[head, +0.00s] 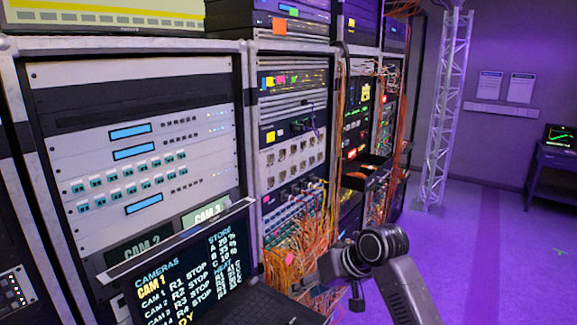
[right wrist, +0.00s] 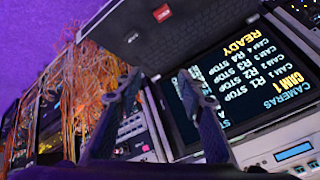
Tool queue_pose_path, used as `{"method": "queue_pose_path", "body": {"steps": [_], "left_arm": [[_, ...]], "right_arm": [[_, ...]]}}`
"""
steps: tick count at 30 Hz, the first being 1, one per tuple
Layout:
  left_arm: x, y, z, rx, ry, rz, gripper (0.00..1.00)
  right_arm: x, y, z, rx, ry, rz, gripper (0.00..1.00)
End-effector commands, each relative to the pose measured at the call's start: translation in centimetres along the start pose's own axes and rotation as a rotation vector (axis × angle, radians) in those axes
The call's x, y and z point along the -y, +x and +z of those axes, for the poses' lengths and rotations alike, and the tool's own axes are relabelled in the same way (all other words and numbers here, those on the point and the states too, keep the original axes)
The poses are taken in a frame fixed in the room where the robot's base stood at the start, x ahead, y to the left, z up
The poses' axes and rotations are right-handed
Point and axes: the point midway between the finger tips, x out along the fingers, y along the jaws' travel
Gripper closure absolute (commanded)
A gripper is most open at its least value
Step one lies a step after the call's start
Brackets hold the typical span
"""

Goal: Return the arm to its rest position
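My right arm (head: 383,245) rises from the bottom right of the head view and bends toward the rack cables, beside the laptop. My right gripper (right wrist: 159,76) shows in the right wrist view with its two dark fingers spread apart and nothing between them. Behind the fingers, that view shows the laptop upside down. In the head view the gripper's fingertips are hard to make out. My left gripper is not in view.
An open laptop (head: 190,275) with a camera list stands at the lower left, close to my right arm. Equipment racks (head: 140,72) fill the left, with orange cables (head: 297,245) hanging loose. A truss tower (head: 441,115) stands behind; purple floor (head: 490,240) on the right is clear.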

Motion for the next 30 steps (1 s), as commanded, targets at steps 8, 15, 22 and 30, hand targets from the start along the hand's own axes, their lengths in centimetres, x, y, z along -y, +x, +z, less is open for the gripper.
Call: {"method": "queue_pose_path", "body": {"steps": [8, 15, 22, 30], "left_arm": [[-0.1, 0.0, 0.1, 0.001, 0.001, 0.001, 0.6], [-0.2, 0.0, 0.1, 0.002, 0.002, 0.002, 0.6], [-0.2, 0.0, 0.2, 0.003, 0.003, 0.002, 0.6], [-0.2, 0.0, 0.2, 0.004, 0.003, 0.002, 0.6]], "right_arm": [[-3.6, 4.0, 14.0, 0.047, 0.012, 0.091, 0.64], [-5.8, 3.4, 25.7, 0.093, 0.025, 0.194, 0.64], [-7.1, 0.0, 35.1, 0.146, 0.032, 0.303, 0.64], [-7.7, -3.9, 41.1, 0.192, 0.03, 0.389, 0.64]]}}
